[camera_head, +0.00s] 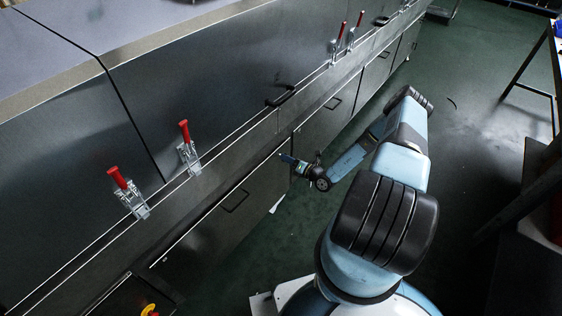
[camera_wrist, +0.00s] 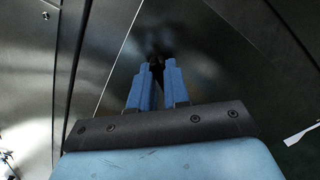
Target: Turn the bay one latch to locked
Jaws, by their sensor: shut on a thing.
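My gripper (camera_head: 284,157) is low against the steel front of the dryer, near a gap between two lower panels. In the wrist view my gripper's blue fingers (camera_wrist: 154,85) are nearly together, with a dark narrow piece, taken to be the latch (camera_wrist: 157,70), between their tips. The fingers are shut on it. Its far end blends into a dark blurred patch and reflection on the steel. In the head view the latch is hidden behind the gripper. I cannot read whether it stands at locked, and no bay label is legible.
Red-handled clamps (camera_head: 118,178) and (camera_head: 185,135) stand on the ledge at left; two more red-handled clamps (camera_head: 338,40) stand farther back. A black handle (camera_head: 281,97) juts out above my gripper. A dark table (camera_head: 547,180) is at right. Green floor (camera_head: 465,90) between is mostly clear.

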